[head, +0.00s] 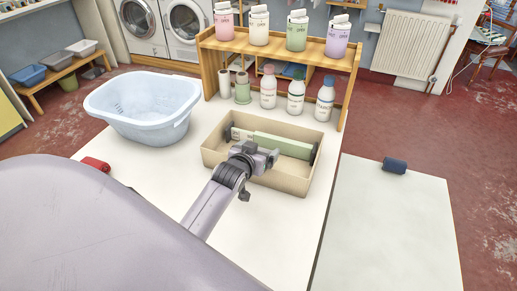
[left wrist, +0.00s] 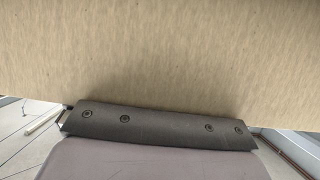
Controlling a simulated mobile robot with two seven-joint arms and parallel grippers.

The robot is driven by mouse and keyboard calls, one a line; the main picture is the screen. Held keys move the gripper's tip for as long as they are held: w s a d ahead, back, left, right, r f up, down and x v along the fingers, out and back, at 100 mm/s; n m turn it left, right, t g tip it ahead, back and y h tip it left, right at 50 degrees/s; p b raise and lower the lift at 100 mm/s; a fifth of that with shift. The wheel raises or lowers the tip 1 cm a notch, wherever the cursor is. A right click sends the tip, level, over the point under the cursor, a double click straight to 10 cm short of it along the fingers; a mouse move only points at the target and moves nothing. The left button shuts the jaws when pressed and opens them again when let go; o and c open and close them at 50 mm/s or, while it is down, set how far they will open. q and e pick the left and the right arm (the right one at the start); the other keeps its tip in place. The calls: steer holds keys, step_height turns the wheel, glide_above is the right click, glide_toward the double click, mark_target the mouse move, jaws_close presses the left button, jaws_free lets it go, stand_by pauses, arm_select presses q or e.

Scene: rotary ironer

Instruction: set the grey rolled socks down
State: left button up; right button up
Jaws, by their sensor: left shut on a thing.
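My left gripper (head: 246,160) is over the tan open bin (head: 282,184) in the head view, pointing away from me. It is shut on a small grey lump, the grey rolled socks (head: 264,157), largely hidden by the jaws. Whether the socks touch anything in the bin cannot be told. Inside the bin, a long green and white piece (head: 282,144) lies along the far side, with dark parts at its ends. The left wrist view shows a tan surface filling the upper part; neither fingertips nor socks show there. My right gripper is not in view.
A pale blue basket (head: 145,108) stands left of the bin, a wooden shelf (head: 275,46) with bottles behind it. A red roll (head: 95,164) lies at the white table's left edge. A dark blue roll (head: 395,165) lies on the otherwise clear right table (head: 385,225).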

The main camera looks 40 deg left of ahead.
arm_select(q)
steer(key=o, duration=0.7)
steer(key=shift+f, duration=0.1)
steer(key=shift+r, duration=0.45)
steer(key=shift+s+r+p, duration=0.15)
steer(key=shift+r+p, duration=0.1)
steer(key=shift+p, duration=0.1)
steer(key=v, duration=1.1)
steer(key=shift+s+r+p, duration=0.15)
steer(key=shift+s+p, duration=0.15)
steer(key=shift+p, duration=0.1)
